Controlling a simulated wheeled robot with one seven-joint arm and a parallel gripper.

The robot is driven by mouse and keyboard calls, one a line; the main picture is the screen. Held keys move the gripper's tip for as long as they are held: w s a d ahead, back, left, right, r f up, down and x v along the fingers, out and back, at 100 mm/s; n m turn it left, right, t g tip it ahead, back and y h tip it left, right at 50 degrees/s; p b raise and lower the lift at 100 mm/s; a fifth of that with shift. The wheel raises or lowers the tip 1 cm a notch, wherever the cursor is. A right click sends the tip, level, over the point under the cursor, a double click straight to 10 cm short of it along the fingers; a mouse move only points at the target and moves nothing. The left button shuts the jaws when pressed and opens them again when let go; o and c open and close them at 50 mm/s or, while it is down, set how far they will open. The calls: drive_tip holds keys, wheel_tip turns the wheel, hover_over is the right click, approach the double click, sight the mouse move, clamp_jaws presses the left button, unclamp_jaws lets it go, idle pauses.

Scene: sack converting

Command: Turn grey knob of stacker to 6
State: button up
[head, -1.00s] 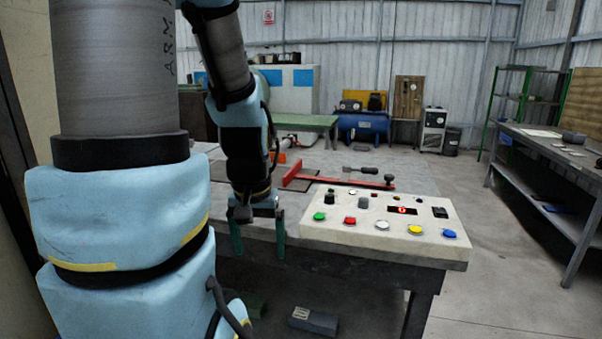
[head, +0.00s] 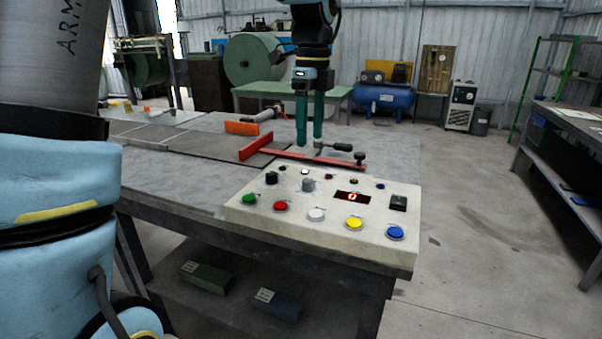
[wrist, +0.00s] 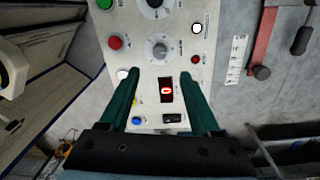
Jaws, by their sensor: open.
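The control panel (head: 258,220) is a cream box on the table. Its grey knob (head: 308,185) stands in the back row, right of a black knob (head: 271,178). In the wrist view the grey knob (wrist: 159,50) lies beyond my fingertips, between their lines. The red display (head: 352,196) reads 0; it also shows in the wrist view (wrist: 166,90). My gripper (head: 309,143) points down with two green fingers apart, above and behind the panel in the head view. In the wrist view my gripper (wrist: 159,80) is open and empty. The knob's pointer setting is too small to read.
Green (head: 249,199), red (head: 281,206), white (head: 316,215), yellow (head: 354,223) and blue (head: 395,233) buttons line the panel's front. A black rocker switch (head: 398,203) sits at right. A red bar (head: 300,158) and a black-handled tool (head: 335,146) lie behind the panel.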

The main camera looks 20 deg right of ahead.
sight(308, 180)
wheel_tip(308, 180, down, 11)
drive_tip(key=shift+s+a+r+p, duration=0.1)
drive_tip(key=shift+a+r+p, duration=0.1)
drive_tip(key=shift+p, duration=0.7)
clamp_jaws()
